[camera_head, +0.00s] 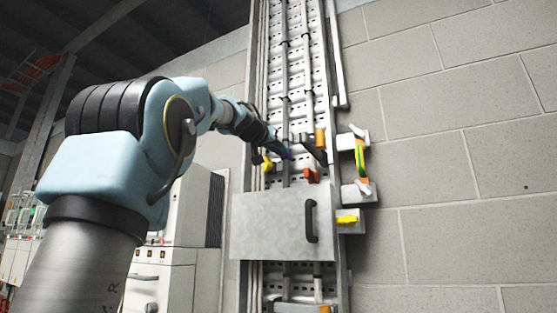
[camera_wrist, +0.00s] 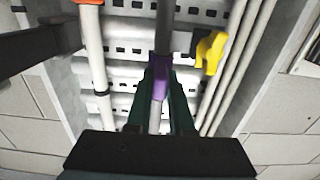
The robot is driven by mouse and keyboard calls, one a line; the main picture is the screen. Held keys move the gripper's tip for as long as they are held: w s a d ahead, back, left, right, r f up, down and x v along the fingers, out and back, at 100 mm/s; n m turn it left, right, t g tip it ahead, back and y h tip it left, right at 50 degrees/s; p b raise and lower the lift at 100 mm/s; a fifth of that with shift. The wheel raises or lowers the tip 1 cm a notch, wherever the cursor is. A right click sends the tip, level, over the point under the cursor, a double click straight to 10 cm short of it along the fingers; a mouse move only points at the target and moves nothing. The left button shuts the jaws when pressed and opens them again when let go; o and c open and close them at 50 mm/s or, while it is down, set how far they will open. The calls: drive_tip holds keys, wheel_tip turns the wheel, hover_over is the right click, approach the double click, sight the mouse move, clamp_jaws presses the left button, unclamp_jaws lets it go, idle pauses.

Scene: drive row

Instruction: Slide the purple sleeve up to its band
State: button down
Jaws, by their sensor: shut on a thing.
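The purple sleeve (camera_wrist: 161,80) sits around a grey upright rod (camera_wrist: 165,15) in the wrist view. My gripper (camera_wrist: 161,90) is shut on the sleeve, one dark green finger on each side of it. In the head view only a small bit of the purple sleeve (camera_head: 289,154) shows beside my gripper (camera_head: 284,151). Above it, the left rod carries a dark band (camera_head: 285,98). I cannot tell for sure which band belongs to the sleeve.
An orange sleeve (camera_head: 320,138) is on the right-hand rod. A yellow handle (camera_wrist: 210,52) is close beside the purple sleeve. A red lever (camera_head: 312,176) and a grey cover plate with a black handle (camera_head: 311,221) are below. A yellow-green piece (camera_head: 360,160) stands at the right.

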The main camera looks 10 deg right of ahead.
sight(285, 143)
drive_tip(key=shift+s+r, duration=0.1)
drive_tip(key=shift+r, duration=1.6)
drive_tip(key=c, duration=0.8)
unclamp_jaws()
drive_tip(key=shift+f, duration=0.1)
drive_tip(key=shift+s+a+f, duration=0.1)
drive_tip(key=shift+s+a, duration=0.05)
drive_tip(key=shift+a, duration=0.05)
drive_tip(key=b+v, duration=0.5)
drive_tip(key=v, duration=0.5)
drive_tip(key=shift+b, duration=0.3)
drive_tip(key=shift+s+a, duration=0.1)
drive_tip(key=shift+s, duration=0.05)
